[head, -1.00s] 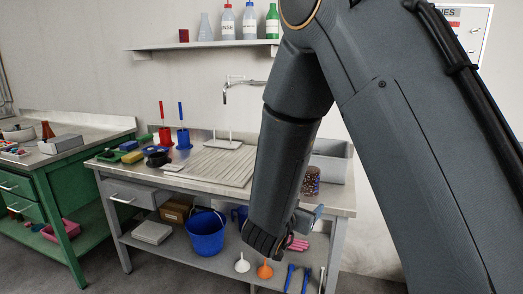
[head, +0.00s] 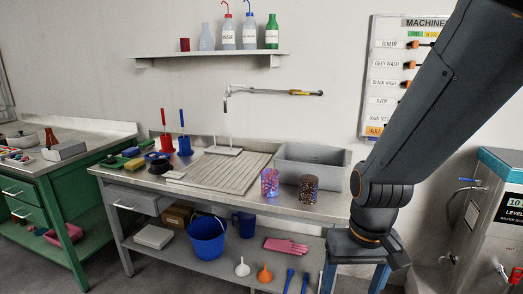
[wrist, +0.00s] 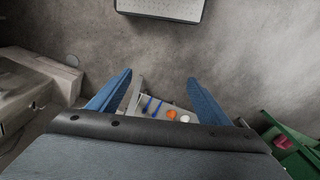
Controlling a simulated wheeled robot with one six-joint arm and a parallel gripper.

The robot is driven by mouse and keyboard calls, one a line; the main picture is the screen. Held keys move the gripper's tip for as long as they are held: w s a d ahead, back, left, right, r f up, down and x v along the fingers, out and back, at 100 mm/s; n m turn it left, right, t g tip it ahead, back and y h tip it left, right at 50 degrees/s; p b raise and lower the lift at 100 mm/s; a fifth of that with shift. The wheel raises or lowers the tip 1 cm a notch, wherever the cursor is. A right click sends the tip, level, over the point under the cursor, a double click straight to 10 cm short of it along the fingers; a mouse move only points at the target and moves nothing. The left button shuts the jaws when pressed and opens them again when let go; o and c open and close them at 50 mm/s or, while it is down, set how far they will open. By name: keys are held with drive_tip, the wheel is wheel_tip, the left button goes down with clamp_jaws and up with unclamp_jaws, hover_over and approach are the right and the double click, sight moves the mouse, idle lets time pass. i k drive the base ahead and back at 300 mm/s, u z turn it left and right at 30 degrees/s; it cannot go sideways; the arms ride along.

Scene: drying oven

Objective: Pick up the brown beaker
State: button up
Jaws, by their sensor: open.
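The brown beaker (head: 308,190), dark and speckled, stands upright on the steel bench (head: 225,200), near its front right. A pink and blue speckled beaker (head: 270,183) stands just left of it, apart from it. My gripper (wrist: 160,76) shows in the wrist view with its two blue fingers wide apart and nothing between them. The brown beaker does not show in the wrist view.
A grey basin (head: 312,165) is behind the beakers, and a ribbed drainboard (head: 215,174) lies to their left. A machine (head: 497,210) is at far right. The lower shelf holds a blue bucket (head: 207,240), pink gloves (head: 285,246) and funnels.

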sight(309, 184)
drive_tip(key=u, duration=0.05)
drive_tip(key=i, duration=1.3)
drive_tip(key=u, duration=0.5)
